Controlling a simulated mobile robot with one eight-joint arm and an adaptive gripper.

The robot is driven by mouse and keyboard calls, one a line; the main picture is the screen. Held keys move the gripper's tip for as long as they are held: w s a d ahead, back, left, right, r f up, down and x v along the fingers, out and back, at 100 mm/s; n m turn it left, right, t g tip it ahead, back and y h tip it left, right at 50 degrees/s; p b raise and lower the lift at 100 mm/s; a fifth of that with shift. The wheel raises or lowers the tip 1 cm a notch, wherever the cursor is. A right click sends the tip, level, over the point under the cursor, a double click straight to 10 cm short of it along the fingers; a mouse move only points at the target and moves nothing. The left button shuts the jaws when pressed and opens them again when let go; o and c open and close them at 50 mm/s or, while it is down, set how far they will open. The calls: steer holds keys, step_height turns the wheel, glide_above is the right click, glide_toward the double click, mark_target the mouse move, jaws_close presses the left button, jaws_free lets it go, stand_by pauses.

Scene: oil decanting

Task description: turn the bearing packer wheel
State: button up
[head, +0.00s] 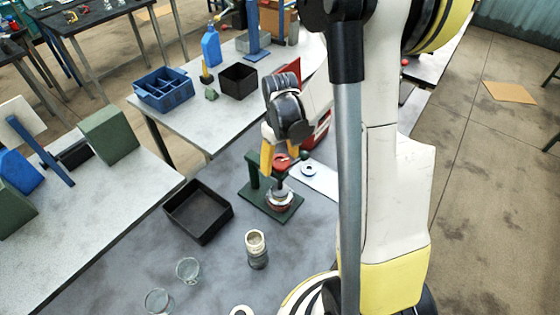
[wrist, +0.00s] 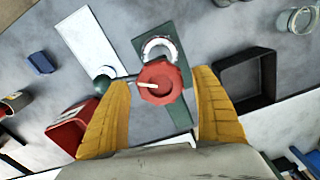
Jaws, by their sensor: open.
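The bearing packer is a dark green stand (head: 256,186) on a base plate, with a metal ring-shaped part (head: 280,201) low on it. Its red wheel (head: 281,161) is at the top; in the wrist view the red eight-sided wheel (wrist: 160,88) shows a pale pointer mark aimed left. My gripper (head: 277,157) is over the wheel, pointing down. In the wrist view my gripper (wrist: 160,76) is open, with one yellow finger on each side of the wheel and a visible gap on both sides. Contact is not seen. The gripper partly hides the wheel in the head view.
A black tray (head: 169,208) stands left of the packer. A jar (head: 257,256) and two glass beakers (head: 188,268) stand in front. A white board with a ring (head: 308,170) lies right of the packer. A red box (wrist: 65,138) stands close by one finger.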

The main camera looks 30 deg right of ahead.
mark_target(280, 161)
steer(key=shift+c, duration=0.2)
steer(key=c, duration=1.2)
steer(key=shift+o, duration=0.2)
steer(key=o, duration=1.2)
steer(key=shift+r, duration=0.1)
step_height(280, 161, up, 12)
